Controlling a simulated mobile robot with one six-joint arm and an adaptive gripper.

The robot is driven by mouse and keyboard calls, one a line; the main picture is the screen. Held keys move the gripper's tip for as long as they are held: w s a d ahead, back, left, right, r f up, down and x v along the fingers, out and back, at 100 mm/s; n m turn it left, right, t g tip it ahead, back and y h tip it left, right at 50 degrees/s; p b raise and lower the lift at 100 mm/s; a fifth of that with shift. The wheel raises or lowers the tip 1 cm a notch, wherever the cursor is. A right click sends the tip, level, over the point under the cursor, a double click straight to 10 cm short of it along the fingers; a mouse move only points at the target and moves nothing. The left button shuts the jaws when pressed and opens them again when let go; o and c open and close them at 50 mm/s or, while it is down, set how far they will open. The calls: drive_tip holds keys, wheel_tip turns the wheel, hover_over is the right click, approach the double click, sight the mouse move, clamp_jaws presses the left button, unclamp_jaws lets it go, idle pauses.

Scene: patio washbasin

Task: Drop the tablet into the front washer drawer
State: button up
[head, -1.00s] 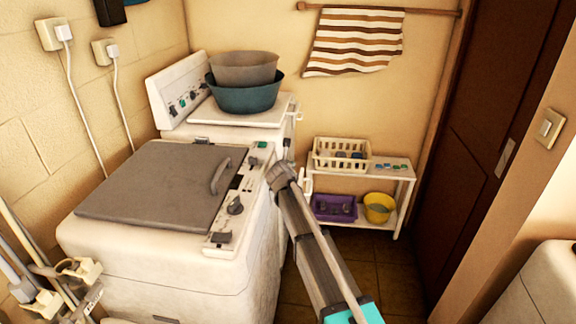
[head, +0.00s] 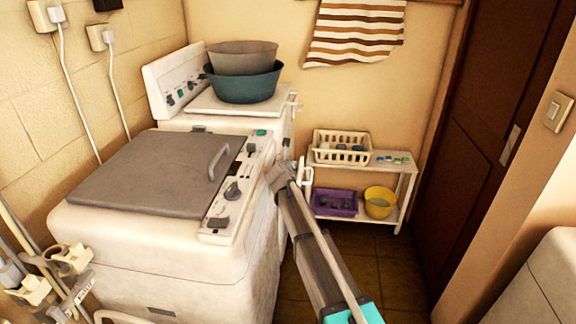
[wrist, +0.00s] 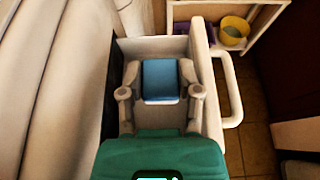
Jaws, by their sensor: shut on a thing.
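The tablet is a blue block with a paler edge (wrist: 160,82) in the wrist view. My gripper (wrist: 160,92) is shut on it, one pale finger on each side. The open washer drawer (wrist: 208,105) lies below and around the gripper in the picture, with pale walls and a white loop handle (wrist: 233,90) on its right. The tablet appears over the drawer opening; its height above the floor of the drawer cannot be told. In the head view my gripper (head: 280,178) is beside the washer's right side (head: 262,215), near the white handle (head: 306,172). The tablet is hidden there.
A second machine (head: 190,75) behind carries stacked basins (head: 245,85). A white shelf (head: 405,168) holds a cream basket (head: 341,150), a purple tray (head: 334,203) and a yellow bucket (head: 379,203). The tiled floor right of my arm is clear up to the brown door (head: 470,150).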

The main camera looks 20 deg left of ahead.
drive_tip(key=o, duration=1.1)
drive_tip(key=shift+c, duration=0.2)
drive_tip(key=shift+r, duration=0.1)
